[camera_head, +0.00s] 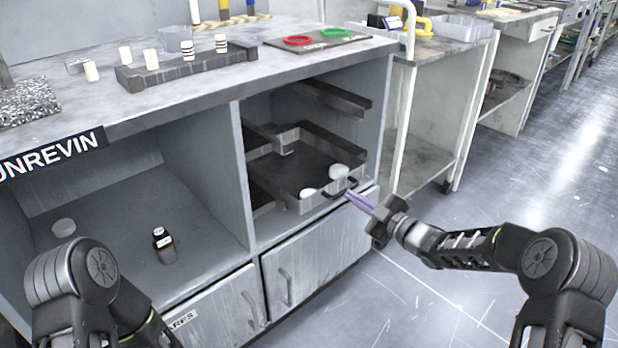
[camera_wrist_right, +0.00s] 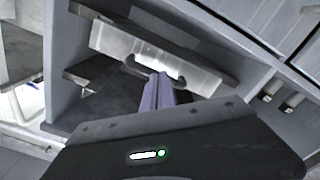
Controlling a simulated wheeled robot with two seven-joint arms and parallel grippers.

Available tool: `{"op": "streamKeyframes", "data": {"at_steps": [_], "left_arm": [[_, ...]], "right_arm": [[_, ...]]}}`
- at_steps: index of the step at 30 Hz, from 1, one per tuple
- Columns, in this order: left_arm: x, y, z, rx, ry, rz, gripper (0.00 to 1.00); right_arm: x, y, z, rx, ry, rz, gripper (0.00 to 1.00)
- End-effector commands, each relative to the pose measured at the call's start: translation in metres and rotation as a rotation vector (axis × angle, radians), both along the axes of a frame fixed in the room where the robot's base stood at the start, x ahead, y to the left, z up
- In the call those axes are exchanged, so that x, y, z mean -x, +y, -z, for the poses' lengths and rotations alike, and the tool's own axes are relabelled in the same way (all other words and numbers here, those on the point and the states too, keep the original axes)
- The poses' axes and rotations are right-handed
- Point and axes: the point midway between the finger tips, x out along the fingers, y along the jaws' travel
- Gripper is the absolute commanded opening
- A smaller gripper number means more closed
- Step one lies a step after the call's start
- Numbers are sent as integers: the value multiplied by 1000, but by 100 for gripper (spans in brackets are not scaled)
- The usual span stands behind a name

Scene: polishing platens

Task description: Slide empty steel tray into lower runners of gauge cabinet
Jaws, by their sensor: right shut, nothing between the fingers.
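The steel tray (camera_head: 300,160) sits low in the right-hand compartment of the gauge cabinet (camera_head: 243,185). Its front panel and dark handle (camera_head: 340,187) face out; the front panel also shows in the right wrist view (camera_wrist_right: 115,44). Two pale round pieces (camera_head: 338,172) show at the tray's front; I cannot tell whether they lie inside. An upper runner (camera_head: 335,97) is bare above the tray. My right gripper (camera_head: 352,196) has its purple fingers shut and empty, close to the handle; contact is unclear. The fingers also show in the wrist view (camera_wrist_right: 158,92). My left gripper is out of frame.
A small dark bottle (camera_head: 163,243) and a pale disc (camera_head: 63,227) stand in the left compartment. Closed doors (camera_head: 310,262) lie below. The bench top carries a dark rack (camera_head: 185,66) and a board with red and green rings (camera_head: 316,39). The floor at right is clear.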

Motion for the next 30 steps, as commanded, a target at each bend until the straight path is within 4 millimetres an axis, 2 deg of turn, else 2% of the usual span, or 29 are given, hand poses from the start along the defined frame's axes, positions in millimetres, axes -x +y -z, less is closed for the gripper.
{"op": "streamKeyframes", "data": {"at_steps": [30], "left_arm": [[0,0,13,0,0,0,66]], "right_arm": [[-24,20,0,-1,-1,-1,0]]}}
